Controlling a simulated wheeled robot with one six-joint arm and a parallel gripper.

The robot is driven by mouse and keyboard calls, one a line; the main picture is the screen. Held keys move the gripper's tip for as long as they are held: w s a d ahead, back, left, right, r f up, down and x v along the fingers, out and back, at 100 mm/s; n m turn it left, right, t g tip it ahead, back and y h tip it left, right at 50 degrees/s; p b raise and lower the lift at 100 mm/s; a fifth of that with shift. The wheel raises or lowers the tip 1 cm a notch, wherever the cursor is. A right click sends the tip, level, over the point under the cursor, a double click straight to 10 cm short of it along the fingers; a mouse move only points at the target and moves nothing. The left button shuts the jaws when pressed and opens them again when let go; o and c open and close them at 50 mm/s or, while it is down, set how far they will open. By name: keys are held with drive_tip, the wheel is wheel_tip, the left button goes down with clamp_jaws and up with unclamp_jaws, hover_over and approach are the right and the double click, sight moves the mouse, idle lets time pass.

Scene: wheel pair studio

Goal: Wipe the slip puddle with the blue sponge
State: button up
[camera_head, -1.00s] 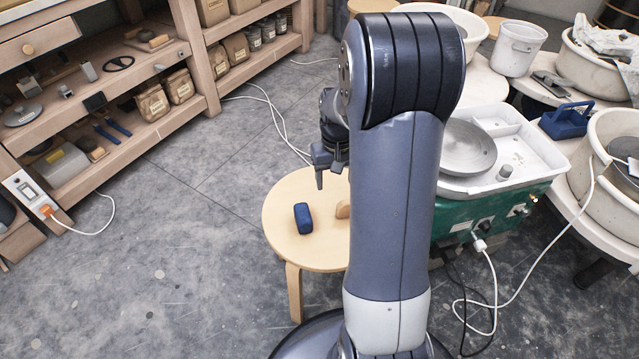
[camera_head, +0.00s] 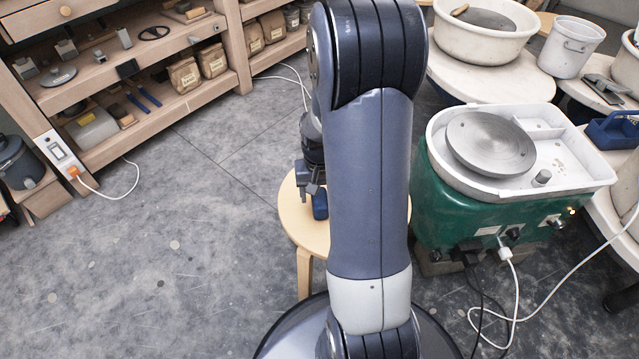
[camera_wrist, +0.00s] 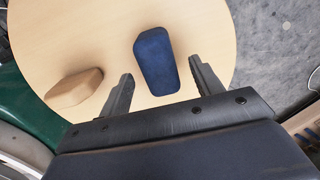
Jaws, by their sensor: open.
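The blue sponge (camera_wrist: 156,62) lies on the round wooden stool (camera_wrist: 85,30). In the wrist view it sits just ahead of my open gripper (camera_wrist: 160,85), with its near end between the two fingertips. I cannot tell whether the fingers touch it. In the head view the sponge (camera_head: 320,204) is partly hidden by my arm, and my gripper (camera_head: 311,184) is right beside or above it at the left of the stool (camera_head: 295,225). No slip puddle can be made out in these frames.
A tan wooden block (camera_wrist: 74,88) lies on the stool, left of the sponge. A green pottery wheel (camera_head: 440,210) with a grey wheel head (camera_head: 490,142) stands to the right, its white cable (camera_head: 515,300) on the floor. Shelves (camera_head: 190,95) stand at the left. Open floor lies front left.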

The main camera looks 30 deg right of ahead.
drive_tip(key=shift+f+b, duration=0.35)
drive_tip(key=shift+f, duration=1.05)
drive_tip(key=shift+c, duration=0.2)
drive_tip(key=c, duration=0.9)
drive_tip(key=o, duration=0.6)
drive_tip(key=shift+r, duration=0.2)
drive_tip(key=shift+r+p, duration=0.4)
drive_tip(key=shift+p, duration=0.15)
